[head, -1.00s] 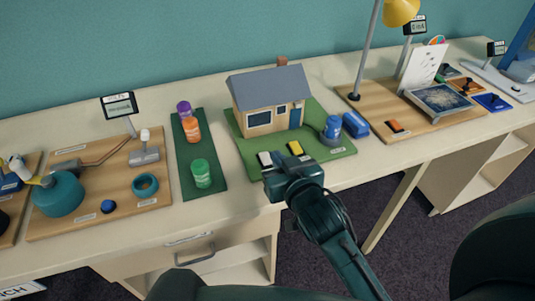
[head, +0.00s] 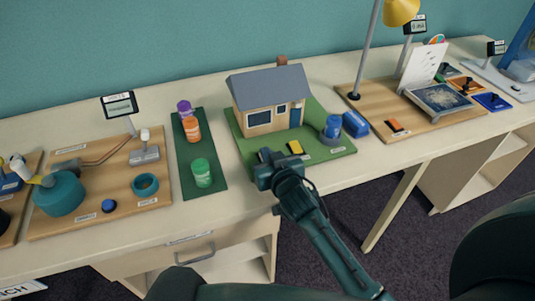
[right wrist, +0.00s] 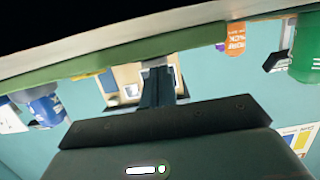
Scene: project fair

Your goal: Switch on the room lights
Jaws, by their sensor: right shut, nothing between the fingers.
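A model house (head: 270,103) with a grey roof stands on a green mat (head: 325,152) in mid-table; its windows look dark. A yellow block (head: 295,147) sits on the mat in front of it. My right gripper (head: 266,160) is shut and empty at the mat's front left, over the spot of a pale block. In the right wrist view, which is upside down, the shut fingers (right wrist: 161,86) point at a pale grey piece (right wrist: 158,62) at the mat edge; whether they touch it I cannot tell. The house (right wrist: 128,78) shows behind. My left gripper is out of view.
Left is a dark green strip (head: 215,184) with several coloured jars. A lamp (head: 401,11) rises over a wooden board (head: 375,106) at right. The table's front edge is clear.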

